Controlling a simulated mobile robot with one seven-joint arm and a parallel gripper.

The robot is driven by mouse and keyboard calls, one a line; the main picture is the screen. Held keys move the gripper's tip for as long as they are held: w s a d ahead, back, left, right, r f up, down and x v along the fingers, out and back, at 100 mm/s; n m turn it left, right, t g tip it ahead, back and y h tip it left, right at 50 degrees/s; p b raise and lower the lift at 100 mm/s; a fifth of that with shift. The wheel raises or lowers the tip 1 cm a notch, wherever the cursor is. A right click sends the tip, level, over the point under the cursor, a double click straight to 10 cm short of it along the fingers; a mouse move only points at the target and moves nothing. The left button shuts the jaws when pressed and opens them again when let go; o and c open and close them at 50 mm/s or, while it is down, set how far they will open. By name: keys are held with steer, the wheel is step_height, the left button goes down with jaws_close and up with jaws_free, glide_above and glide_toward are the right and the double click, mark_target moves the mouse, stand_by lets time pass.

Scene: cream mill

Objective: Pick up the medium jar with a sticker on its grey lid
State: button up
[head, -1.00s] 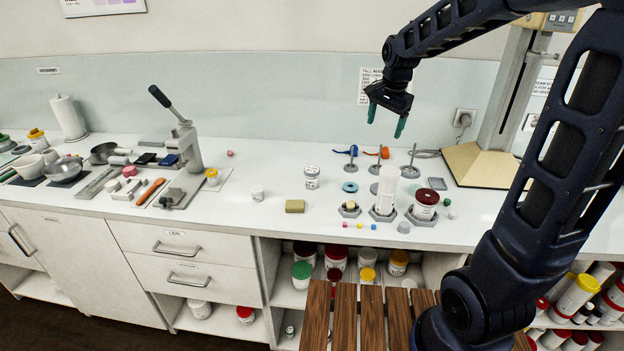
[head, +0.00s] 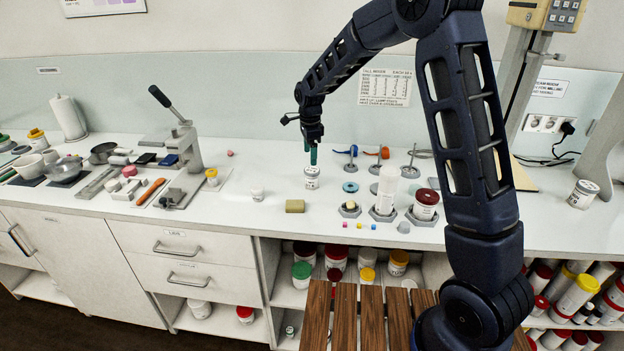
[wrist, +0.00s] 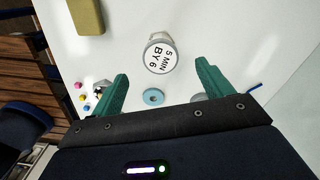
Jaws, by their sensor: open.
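A white jar (head: 312,178) stands upright on the white counter, left of the ring stands. In the wrist view its lid (wrist: 160,57) faces me and bears a white round sticker reading "5 MIN BY 6"; the lid's grey rim shows only thinly. My gripper (head: 312,156) is open and points down just above the jar. In the wrist view the two green fingers (wrist: 163,76) are spread apart, with the jar's lid beyond and between the tips. Nothing is held. Another white jar (head: 582,194) with a greyish lid stands at the far right of the counter.
A lever press (head: 182,148) stands further left.

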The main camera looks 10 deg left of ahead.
mark_target(312, 170)
steer(key=f, duration=1)
steer(key=shift+w+d+f, duration=0.1)
steer(key=shift+d+f, duration=0.2)
steer(key=shift+f, duration=0.05)
steer(key=shift+c, duration=0.5)
steer(key=c, duration=1)
